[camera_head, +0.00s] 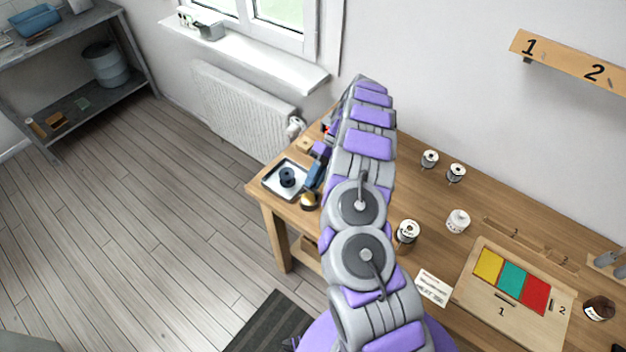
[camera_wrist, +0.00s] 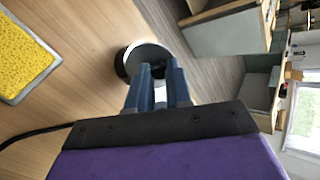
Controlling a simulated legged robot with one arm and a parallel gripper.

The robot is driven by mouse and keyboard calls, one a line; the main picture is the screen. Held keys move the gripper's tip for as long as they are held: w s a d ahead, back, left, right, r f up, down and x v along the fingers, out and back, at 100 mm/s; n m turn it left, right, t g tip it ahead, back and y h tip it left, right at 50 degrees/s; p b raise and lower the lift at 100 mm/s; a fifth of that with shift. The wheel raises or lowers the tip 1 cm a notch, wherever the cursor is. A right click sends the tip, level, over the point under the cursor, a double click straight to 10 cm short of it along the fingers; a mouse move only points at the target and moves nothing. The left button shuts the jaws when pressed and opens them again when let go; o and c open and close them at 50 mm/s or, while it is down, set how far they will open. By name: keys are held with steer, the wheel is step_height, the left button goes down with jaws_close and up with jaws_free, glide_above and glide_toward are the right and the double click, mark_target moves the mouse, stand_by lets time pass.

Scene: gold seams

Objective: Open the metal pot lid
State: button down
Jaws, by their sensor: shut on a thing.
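A small round metal pot (camera_wrist: 127,62) with a dark side and a pale metallic rim stands on the wooden table in the wrist view. A small gold-coloured round thing (camera_head: 308,201), likely the same pot, shows near the table's left edge in the head view. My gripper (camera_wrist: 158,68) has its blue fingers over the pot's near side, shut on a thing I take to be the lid. A pale metallic bit shows between the fingers. The fingers hide much of the lid, and I cannot tell whether it is apart from the pot. My gripper also shows in the head view (camera_head: 315,174).
A square tray (camera_head: 270,181) with a black round thing lies left of my gripper. A yellow pad (camera_wrist: 22,55) in a metal frame and a black cable (camera_wrist: 35,133) lie nearby. Several spools, a white card (camera_head: 433,287) and a colour-block board (camera_head: 470,300) occupy the table's right.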

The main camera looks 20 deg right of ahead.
steer(key=shift+w+d+g+y+p, duration=0.15)
steer(key=shift+d+g+y+p, duration=0.15)
steer(key=shift+y, duration=0.1)
stand_by(0.4)
steer(key=c, duration=1)
jaws_free()
steer(key=shift+c, duration=0.2)
steer(key=r, duration=0.2)
steer(key=s+r+p, duration=0.1)
steer(key=shift+r, duration=0.35)
steer(key=s+a+r+p, duration=0.1)
steer(key=s, duration=1.4)
steer(key=shift+w+a+r, duration=0.1)
